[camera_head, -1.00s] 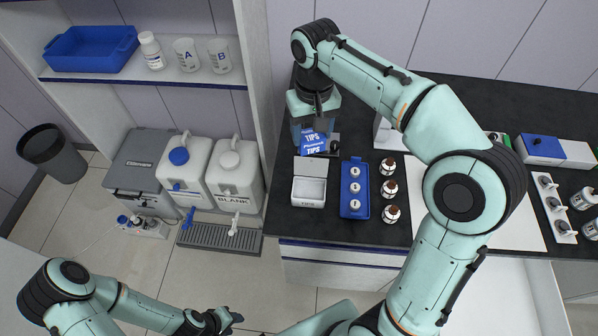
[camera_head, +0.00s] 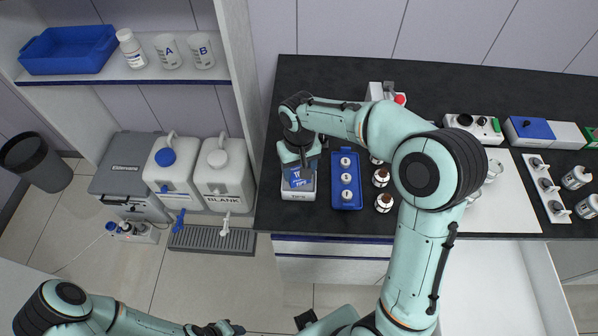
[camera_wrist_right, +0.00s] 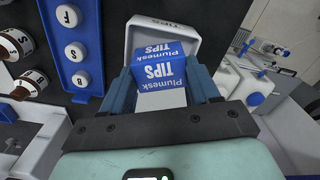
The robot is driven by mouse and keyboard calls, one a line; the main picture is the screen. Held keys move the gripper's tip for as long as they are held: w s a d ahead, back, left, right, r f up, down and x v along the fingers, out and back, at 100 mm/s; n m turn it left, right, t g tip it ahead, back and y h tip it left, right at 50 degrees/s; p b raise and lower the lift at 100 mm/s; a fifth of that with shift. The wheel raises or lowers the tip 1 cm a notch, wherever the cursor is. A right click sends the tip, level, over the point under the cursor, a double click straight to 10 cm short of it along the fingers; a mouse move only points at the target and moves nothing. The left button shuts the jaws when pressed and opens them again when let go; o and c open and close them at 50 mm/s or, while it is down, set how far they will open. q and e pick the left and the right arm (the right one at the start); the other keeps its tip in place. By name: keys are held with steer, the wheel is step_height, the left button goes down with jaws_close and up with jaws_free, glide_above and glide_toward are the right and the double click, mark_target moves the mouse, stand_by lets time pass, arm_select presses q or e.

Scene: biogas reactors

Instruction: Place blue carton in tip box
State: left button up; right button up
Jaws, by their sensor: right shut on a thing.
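The blue carton (camera_wrist_right: 161,66), lettered "Plumesk TIPS", is between the two fingers of my right gripper (camera_wrist_right: 165,88), which is shut on it. The white tip box (camera_wrist_right: 142,34) is open-topped and lies directly beyond and around the carton in the right wrist view. In the head view the carton (camera_head: 299,178) is over the tip box (camera_head: 300,194), with the box's white front rim showing below it. I cannot tell whether the carton touches the box's floor. My left gripper (camera_head: 222,328) is low at the bottom edge, far from the box; its fingers are too small to read.
A blue tray with several white-capped vials (camera_head: 346,180) stands just right of the tip box. The counter's front edge (camera_head: 330,238) is close in front. White containers (camera_head: 223,175) stand on the left, below the counter.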

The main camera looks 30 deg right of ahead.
arm_select(q)
steer(key=shift+s+f, duration=0.1)
arm_select(e)
steer(key=shift+f, duration=0.9)
steer(key=shift+f, duration=0.15)
steer(key=o, duration=1)
arm_select(q)
steer(key=shift+s+f, duration=0.1)
arm_select(e)
steer(key=shift+o, duration=0.2)
steer(key=shift+r, duration=0.3)
arm_select(q)
steer(key=shift+w+r+p, duration=0.7)
steer(key=shift+w+r, duration=0.15)
steer(key=shift+r, duration=0.2)
arm_select(e)
step_height(320, 180, up, 12)
steer(key=shift+f, duration=0.15)
